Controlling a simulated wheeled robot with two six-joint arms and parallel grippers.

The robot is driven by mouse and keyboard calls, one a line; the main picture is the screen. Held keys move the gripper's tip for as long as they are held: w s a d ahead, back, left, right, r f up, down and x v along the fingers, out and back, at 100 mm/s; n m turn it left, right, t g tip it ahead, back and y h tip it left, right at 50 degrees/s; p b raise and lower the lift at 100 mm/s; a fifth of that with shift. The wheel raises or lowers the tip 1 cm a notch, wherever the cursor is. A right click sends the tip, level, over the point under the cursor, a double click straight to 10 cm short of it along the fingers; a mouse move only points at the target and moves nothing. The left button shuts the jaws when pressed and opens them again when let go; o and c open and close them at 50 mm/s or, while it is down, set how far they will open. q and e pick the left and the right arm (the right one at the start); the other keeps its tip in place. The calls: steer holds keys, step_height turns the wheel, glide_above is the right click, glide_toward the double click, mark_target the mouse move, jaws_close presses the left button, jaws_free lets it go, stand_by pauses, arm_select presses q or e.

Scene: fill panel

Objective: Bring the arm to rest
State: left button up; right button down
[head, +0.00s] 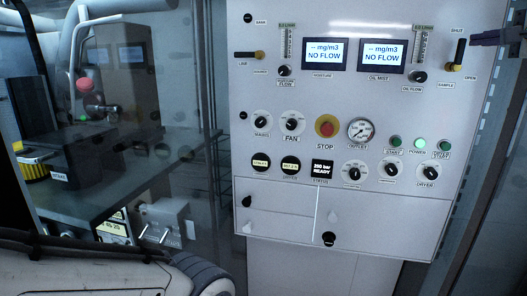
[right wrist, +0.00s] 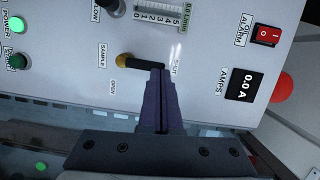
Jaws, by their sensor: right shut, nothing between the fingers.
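My right gripper (head: 476,39) is at the right edge of the head view, in front of the panel's upper right corner. In the right wrist view the gripper (right wrist: 158,72) has its dark fingers shut with nothing between them. Its tips lie at the end of the black handle of the sample valve (right wrist: 124,60); I cannot tell whether they touch. In the head view the sample valve (head: 456,67) has its handle pointing up, towards the SHUT label, with OPEN below. My left gripper is not in view.
The grey panel (head: 350,215) carries displays reading NO FLOW, knobs, a red stop button (head: 326,126) and a gauge (head: 361,130). A red alarm switch (right wrist: 268,36) and an amps display (right wrist: 243,86) are near my right gripper. A bench with a black case (head: 70,165) stands at left.

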steer(key=shift+f, duration=0.15)
steer(key=w+a+f+n+g+y+p, duration=0.1)
steer(key=w+a+f+n+g+y, duration=0.15)
steer(key=a+f, duration=0.5)
steer(key=w+a+f+n+g+y, duration=0.2)
steer(key=a+f+n, duration=0.15)
steer(key=a, duration=0.65)
steer(key=s+a+f+n+g, duration=0.3)
steer(key=s+a+f, duration=0.1)
steer(key=a+f, duration=0.45)
steer(key=s+a+f+n+g, duration=0.2)
steer(key=s+a+f+g, duration=0.1)
steer(key=a+f, duration=0.55)
steer(key=s+a+f+n+g+b, duration=0.1)
steer(key=s+a+f+n+g, duration=0.25)
steer(key=s+a+f, duration=0.4)
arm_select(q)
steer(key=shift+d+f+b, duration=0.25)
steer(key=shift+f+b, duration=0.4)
arm_select(e)
steer(key=s+f+n+g+h, duration=0.1)
steer(key=s+f+n, duration=0.4)
steer(key=s, duration=0.6)
steer(key=s+f+n+g+h, duration=0.2)
steer(key=s+f+n, duration=0.3)
steer(key=s+f, duration=0.5)
steer(key=shift+s+d+f+g, duration=0.25)
steer(key=shift+s+f+g, duration=0.05)
steer(key=shift+s, duration=0.35)
steer(key=shift+h, duration=0.25)
